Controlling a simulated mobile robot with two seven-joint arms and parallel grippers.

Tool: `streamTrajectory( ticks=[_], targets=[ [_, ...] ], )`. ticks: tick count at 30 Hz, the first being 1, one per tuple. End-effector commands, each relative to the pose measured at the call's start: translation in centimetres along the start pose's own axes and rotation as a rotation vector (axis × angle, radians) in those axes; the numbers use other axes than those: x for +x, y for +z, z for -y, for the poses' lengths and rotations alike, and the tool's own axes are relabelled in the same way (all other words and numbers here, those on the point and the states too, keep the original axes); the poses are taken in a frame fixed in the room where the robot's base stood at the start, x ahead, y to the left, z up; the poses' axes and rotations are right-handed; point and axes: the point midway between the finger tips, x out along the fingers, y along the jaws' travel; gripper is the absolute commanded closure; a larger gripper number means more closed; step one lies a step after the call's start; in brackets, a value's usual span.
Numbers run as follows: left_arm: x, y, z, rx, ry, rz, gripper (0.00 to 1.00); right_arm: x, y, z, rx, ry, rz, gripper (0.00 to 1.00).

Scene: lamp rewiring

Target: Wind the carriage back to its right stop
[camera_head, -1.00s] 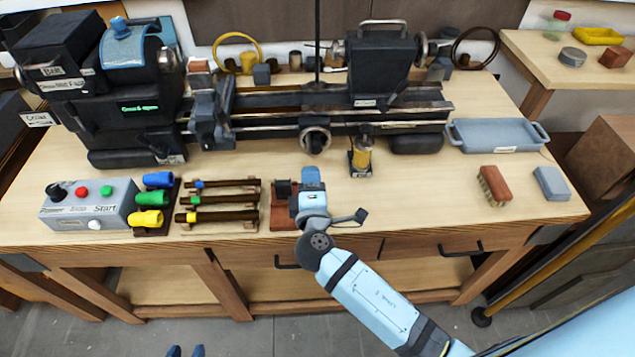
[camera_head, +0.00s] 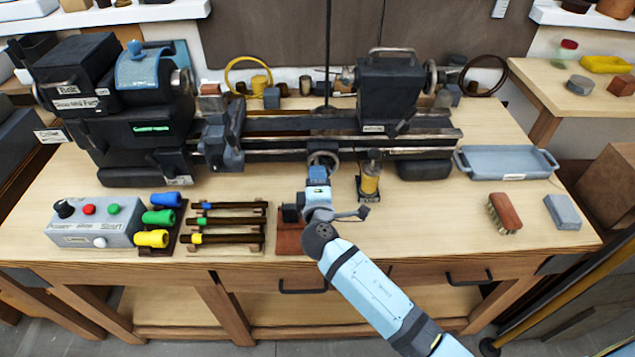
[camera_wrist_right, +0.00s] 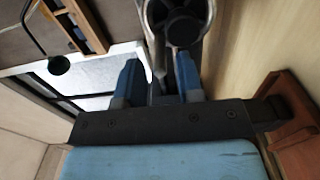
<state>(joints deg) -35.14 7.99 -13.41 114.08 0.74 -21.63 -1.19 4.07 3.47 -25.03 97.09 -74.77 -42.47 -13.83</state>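The lathe's dark carriage (camera_head: 222,138) sits on the bed (camera_head: 280,142) near the headstock, at the left end of the rails. A round metal handwheel (camera_head: 323,158) is on the front of the lathe, below the bed's middle. My right gripper (camera_head: 318,176) is just in front of the handwheel and overlaps its lower edge. In the right wrist view the handwheel (camera_wrist_right: 184,20) is close, beyond the fingertips. The two blue fingers (camera_wrist_right: 158,78) stand apart with metal showing between them; contact cannot be told. My left gripper is not in view.
The tailstock (camera_head: 388,95) stands on the bed at the right. A small oiler (camera_head: 370,178) stands close to the right of my gripper. A brown block stand (camera_head: 288,240) is at its left. A grey tray (camera_head: 507,162) and brush (camera_head: 505,213) are farther right.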

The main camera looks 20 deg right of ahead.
Motion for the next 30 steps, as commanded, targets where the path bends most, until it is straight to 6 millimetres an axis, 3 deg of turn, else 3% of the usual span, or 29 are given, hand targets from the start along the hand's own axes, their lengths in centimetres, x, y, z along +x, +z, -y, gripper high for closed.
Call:
streamTrajectory(
  ticks=[4, 8, 30],
  targets=[
    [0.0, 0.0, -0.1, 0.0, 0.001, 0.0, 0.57, 0.0, 0.0, 0.0, 0.0, 0.0, 0.0, 0.68],
    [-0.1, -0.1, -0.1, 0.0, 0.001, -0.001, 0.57, 0.0, 0.0, 0.0, 0.0, 0.0, 0.0, 0.98],
    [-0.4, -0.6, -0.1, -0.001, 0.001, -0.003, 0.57, 0.0, 2.2, -0.6, -0.002, 0.0, 0.002, 0.98]
  ],
)
